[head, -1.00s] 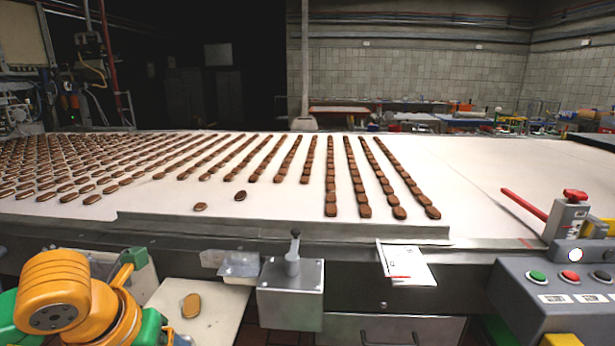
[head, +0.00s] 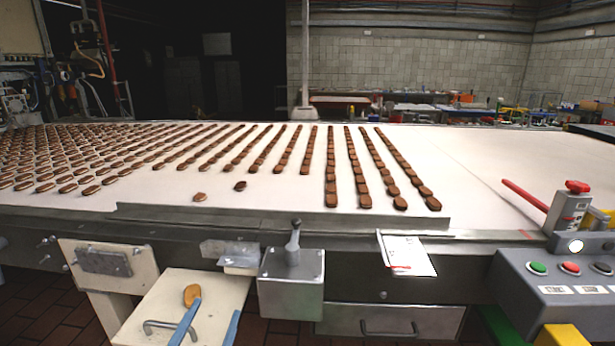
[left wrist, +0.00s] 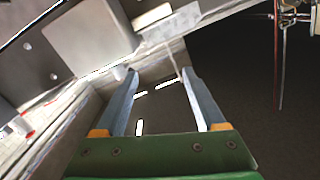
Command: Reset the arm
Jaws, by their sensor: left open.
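My left gripper (head: 209,325) shows at the bottom of the head view as two blue-grey fingers over the cream side plate. It is open. In the left wrist view the open fingers (left wrist: 158,85) stand apart with nothing between them. A brown biscuit (head: 192,295) lies on the cream side plate (head: 225,288), by the tip of the left finger in the head view; I cannot tell whether they touch. My right gripper is not in view.
A white conveyor (head: 500,185) carries rows of brown biscuits (head: 285,150). A metal box with a lever (head: 292,275) and a drawer (head: 390,321) are at its front. A button panel (head: 560,285) and a red-handled lever (head: 525,195) stand at the right. The conveyor's right part is bare.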

